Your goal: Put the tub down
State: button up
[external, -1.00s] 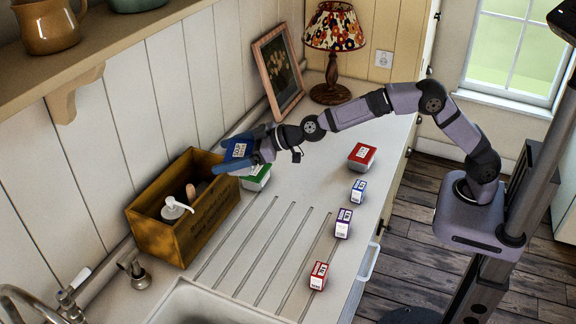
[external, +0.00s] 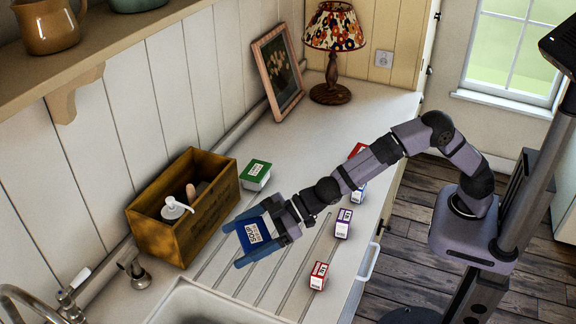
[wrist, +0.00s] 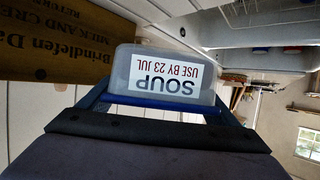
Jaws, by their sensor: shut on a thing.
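My gripper (external: 262,237) is shut on a blue tub (external: 247,245) with a white soup label, over the drainer grooves to the right of the wooden crate. In the wrist view the tub (wrist: 165,78) sits between the fingers, its label reading "SOUP USE BY 23 JUL" upside down. I cannot tell whether its underside touches the counter (external: 300,128). A green tub (external: 256,174) with a white label stands on the counter behind it.
The wooden crate (external: 208,221) with a pump bottle (external: 174,209) is close to the left. A purple box (external: 343,223), a red box (external: 319,275) and a blue box (external: 359,192) line the right side. A red tub (external: 357,150) is partly behind my arm. The sink (external: 215,303) is in front.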

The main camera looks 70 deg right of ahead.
aim_at(246, 278)
jog(key=shift+s+a, duration=0.25)
jog(key=shift+f+p, duration=0.5)
jog(key=shift+f, duration=4.55)
jog(key=shift+f, duration=0.15)
jog(key=o, duration=1.2)
